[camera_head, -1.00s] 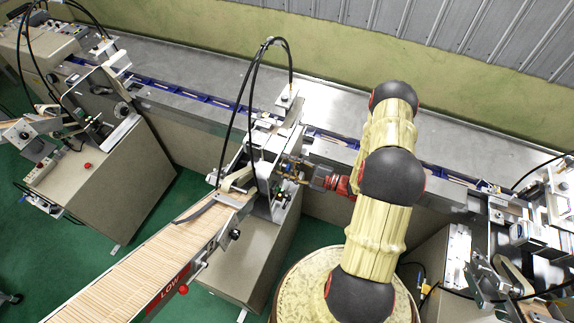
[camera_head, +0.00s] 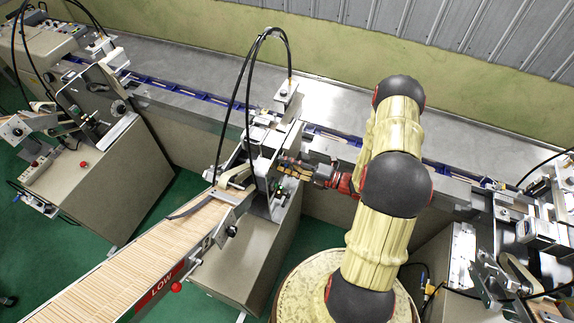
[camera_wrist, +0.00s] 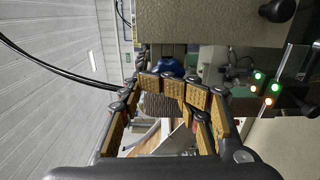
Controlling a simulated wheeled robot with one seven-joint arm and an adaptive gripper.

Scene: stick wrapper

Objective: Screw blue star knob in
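The blue star knob (camera_wrist: 172,67) shows in the wrist view just beyond my fingertips, under a grey-beige machine block; part of it is hidden behind the finger pads. My gripper (camera_wrist: 173,88) has dark fingers with brass-coloured pads. The fingers are bent inward and their tips lie close together in front of the knob. I cannot tell whether they touch it, and no object shows clearly between them. In the head view my gripper (camera_head: 288,167) is beside the stick feeder machine (camera_head: 262,165); the knob cannot be made out there.
A feeder ramp full of wooden sticks (camera_head: 150,245) runs to the lower left. A conveyor (camera_head: 205,97) passes behind. Black cables (camera_head: 247,85) arch above the feeder. Another machine (camera_head: 525,235) stands at the right. Green floor (camera_head: 165,205) shows left of the feeder cabinet.

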